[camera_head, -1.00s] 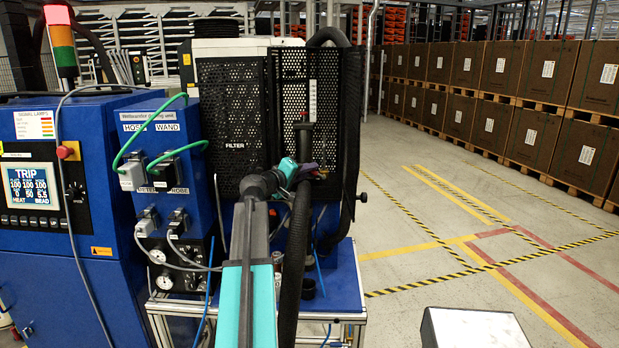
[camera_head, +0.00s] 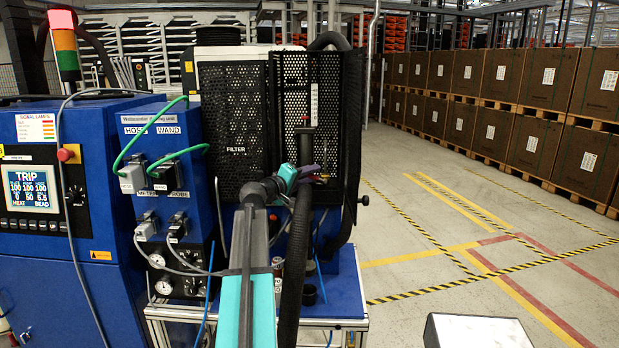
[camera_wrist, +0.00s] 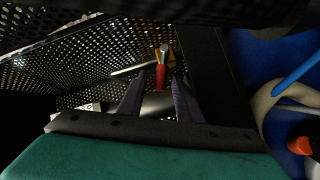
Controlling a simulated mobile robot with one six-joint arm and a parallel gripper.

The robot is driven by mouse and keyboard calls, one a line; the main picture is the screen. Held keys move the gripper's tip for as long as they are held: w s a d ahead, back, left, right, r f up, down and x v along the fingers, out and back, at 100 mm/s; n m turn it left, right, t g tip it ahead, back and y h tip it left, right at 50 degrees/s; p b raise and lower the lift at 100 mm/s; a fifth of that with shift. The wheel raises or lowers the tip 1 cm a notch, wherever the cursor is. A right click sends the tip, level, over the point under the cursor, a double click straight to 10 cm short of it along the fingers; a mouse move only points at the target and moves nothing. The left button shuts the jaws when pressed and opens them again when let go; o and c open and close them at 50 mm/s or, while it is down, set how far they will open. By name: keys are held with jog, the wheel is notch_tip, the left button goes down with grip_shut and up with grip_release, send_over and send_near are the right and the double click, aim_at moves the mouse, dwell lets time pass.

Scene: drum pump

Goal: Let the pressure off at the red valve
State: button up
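The red valve's lever (camera_wrist: 161,77) shows in the wrist view, with a brass-coloured part (camera_wrist: 163,52) at its far end. The purple fingers of my gripper (camera_wrist: 160,82) stand apart, one on each side of the red lever, with visible gaps to it. In the head view my gripper (camera_head: 312,174) is at the front of the black perforated guard, beside a dark upright hose. The red lever cannot be made out there; the fingers and hose crowd that spot.
The perforated guard (camera_head: 235,120) stands close behind my gripper. A thick black hose (camera_head: 296,255) hangs right next to my arm. The blue cabinet (camera_head: 60,245) with a TRIP screen (camera_head: 31,188) is at left. A blue tube (camera_wrist: 298,70) runs at right in the wrist view.

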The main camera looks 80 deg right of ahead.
jog(key=b+v, duration=0.3)
jog(key=v, duration=1)
jog(key=shift+w+a, duration=0.2)
jog(key=shift+a, duration=0.15)
